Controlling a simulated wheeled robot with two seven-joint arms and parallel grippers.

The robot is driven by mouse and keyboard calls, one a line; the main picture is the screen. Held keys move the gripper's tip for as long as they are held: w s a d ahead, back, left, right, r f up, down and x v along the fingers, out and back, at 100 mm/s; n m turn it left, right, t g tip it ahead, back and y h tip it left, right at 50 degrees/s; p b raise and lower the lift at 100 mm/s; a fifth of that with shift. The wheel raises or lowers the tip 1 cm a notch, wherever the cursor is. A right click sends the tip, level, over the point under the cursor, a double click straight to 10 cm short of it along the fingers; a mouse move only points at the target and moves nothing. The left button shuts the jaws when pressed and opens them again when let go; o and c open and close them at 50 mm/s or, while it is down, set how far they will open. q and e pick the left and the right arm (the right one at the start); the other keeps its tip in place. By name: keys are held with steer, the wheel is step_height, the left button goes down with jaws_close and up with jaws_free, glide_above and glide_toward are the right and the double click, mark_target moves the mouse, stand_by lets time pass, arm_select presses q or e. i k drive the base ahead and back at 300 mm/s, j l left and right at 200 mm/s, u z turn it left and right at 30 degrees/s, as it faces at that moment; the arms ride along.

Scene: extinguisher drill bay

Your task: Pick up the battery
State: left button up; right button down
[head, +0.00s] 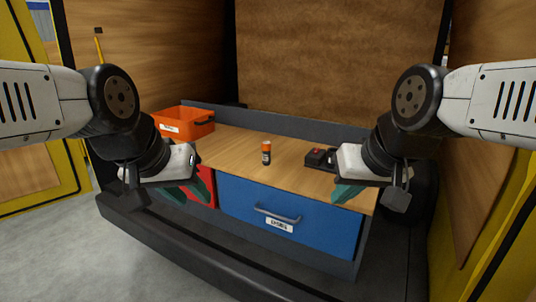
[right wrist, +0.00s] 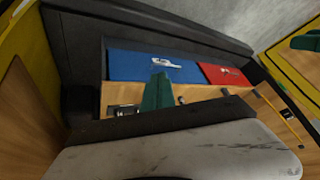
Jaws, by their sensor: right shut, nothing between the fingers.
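The battery (head: 266,152) is a small upright cylinder with an orange top and a dark body. It stands alone on the wooden worktop (head: 235,143), near the middle. My left gripper (head: 198,192), with teal fingers, is in front of the bench at the left, apart from the battery; the picture does not show clearly whether its fingers are parted. My right gripper (head: 343,194) is at the right front of the bench, also apart from the battery. Its teal fingers (right wrist: 158,92) are together and empty in the right wrist view.
An orange bin (head: 184,122) stands at the worktop's back left. A black device with a red part (head: 318,157) sits right of the battery, partly behind my right gripper. A blue drawer (head: 300,222) and a red drawer (head: 206,183) are below. The worktop around the battery is clear.

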mark_target(266, 145)
steer(key=i+j+z, duration=0.1)
steer(key=i+j, duration=0.15)
steer(key=i+j+z, duration=0.1)
steer(key=j, duration=0.3)
steer(key=i+j, duration=0.35)
steer(key=i+j+z, duration=0.25)
steer(key=i+j, duration=0.15)
steer(key=j, duration=0.3)
